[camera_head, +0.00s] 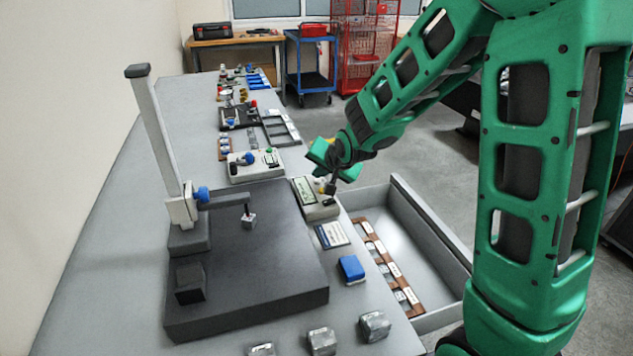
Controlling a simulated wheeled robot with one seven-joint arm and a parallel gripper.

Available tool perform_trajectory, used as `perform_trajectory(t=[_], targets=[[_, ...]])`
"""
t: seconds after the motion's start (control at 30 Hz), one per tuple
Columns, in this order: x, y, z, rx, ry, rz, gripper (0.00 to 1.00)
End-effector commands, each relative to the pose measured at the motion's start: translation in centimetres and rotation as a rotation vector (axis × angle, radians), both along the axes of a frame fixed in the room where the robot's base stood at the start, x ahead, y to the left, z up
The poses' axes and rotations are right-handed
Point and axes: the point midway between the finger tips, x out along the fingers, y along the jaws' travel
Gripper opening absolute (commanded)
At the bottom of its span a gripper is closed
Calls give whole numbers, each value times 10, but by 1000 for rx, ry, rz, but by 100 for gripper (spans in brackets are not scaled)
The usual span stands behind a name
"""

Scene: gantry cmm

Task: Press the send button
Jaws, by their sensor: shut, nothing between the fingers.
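A small beige box with a greenish display (306,191) sits on the bench beside the dark base plate. It looks like the unit that carries the buttons. A dark spot and a bit of yellow show on its right part, but I cannot read any label, so I cannot tell which is the send button. My gripper (330,189) points down at the right part of this box, with its fingers shut and empty. The fingers hide part of the box top. I cannot tell whether the fingertips touch it.
A gantry measuring machine with a dark base plate (245,285) and upright column (155,130) stands left. An open drawer (425,240) juts out below right. A card (332,235), blue block (351,268) and metal blocks (374,326) lie in front; a control box (255,166) stands behind.

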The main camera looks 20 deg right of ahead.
Motion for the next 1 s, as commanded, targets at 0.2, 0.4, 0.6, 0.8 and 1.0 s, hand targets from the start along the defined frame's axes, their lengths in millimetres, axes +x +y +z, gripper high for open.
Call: perform_trajectory(t=[0.2, 0.4, 0.6, 0.8, 1.0], targets=[[0, 0, 0, 0, 0, 0, 0], [0, 0, -1, 0, 0, 0, 0], [0, 0, -3, 0, 0, 0, 0], [0, 0, -5, 0, 0, 0, 0], [0, 0, -7, 0, -1, 0, 0]])
